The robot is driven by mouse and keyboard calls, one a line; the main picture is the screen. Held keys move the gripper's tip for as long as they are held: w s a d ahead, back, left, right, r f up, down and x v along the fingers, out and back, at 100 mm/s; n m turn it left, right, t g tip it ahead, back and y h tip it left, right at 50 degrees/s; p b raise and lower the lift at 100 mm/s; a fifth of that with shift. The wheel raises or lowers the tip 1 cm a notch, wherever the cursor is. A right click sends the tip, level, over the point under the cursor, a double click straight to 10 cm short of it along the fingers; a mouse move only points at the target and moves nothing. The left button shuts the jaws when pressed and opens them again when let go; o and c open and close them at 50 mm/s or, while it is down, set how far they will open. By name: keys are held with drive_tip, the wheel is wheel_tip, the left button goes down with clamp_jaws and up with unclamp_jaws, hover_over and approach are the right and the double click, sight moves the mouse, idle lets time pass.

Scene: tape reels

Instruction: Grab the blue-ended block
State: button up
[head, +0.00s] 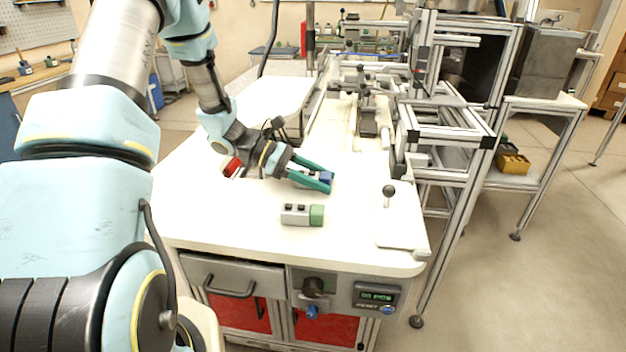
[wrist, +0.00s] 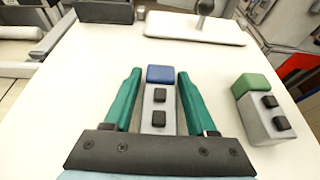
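The blue-ended block (head: 326,178) is a grey block with a blue end and two dark buttons on top. It lies on the white table, partly hidden by my fingers in the head view. In the wrist view the block (wrist: 160,100) lies lengthwise between my two teal fingers, blue end away from the palm. My gripper (head: 330,180) is open, one finger on each side of the block. Narrow gaps show between the block and both fingers in the wrist view (wrist: 160,74).
A green-ended grey block (head: 301,215) lies close by, to the right in the wrist view (wrist: 265,115). A black-knobbed lever (head: 389,190) stands on a pale plate at the table's right. A red object (head: 232,166) sits behind my wrist. The front tabletop is mostly clear.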

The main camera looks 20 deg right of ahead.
clamp_jaws()
drive_tip(key=shift+r, duration=0.15)
idle(0.4)
